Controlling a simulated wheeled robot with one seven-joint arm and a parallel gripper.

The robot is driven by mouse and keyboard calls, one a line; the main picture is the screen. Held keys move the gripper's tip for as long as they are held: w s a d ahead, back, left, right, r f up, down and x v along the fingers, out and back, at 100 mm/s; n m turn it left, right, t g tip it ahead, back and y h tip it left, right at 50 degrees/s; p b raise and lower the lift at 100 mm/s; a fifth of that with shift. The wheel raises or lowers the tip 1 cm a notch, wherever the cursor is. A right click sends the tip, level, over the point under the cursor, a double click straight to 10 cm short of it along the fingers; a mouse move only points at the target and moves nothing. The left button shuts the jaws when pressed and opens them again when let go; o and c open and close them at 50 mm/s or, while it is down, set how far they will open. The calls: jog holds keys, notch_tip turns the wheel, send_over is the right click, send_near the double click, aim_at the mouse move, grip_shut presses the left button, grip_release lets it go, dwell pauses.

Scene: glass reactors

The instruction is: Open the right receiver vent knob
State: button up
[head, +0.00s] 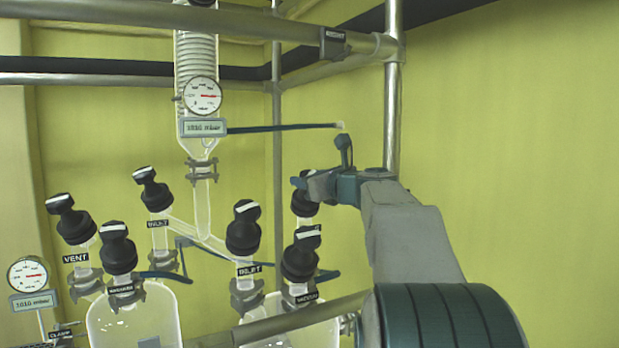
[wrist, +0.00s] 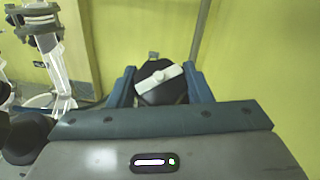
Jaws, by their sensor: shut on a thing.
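The right receiver vent knob (head: 304,207) is black and stands at the back of the right receiver (head: 292,335). My gripper (head: 308,184) partly hides its top in the head view, and I see no label on it. In the wrist view the black knob (wrist: 160,92) sits between the two blue fingers of my gripper (wrist: 160,86), which is shut on its sides. The white bar on top of the knob lies slanted, with its right end higher in the picture.
The black inlet knob (head: 243,230) and vacuum knob (head: 300,255) stand close by, left and in front. A steel post (head: 392,90) rises behind my arm. A gauge (head: 202,96) and glass condenser hang at upper left. The right side is bare wall.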

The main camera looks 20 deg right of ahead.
jog(key=shift+n+y, duration=0.6)
jog(key=o, duration=1)
jog(key=shift+m+h, duration=0.3)
jog(key=shift+m, duration=0.1)
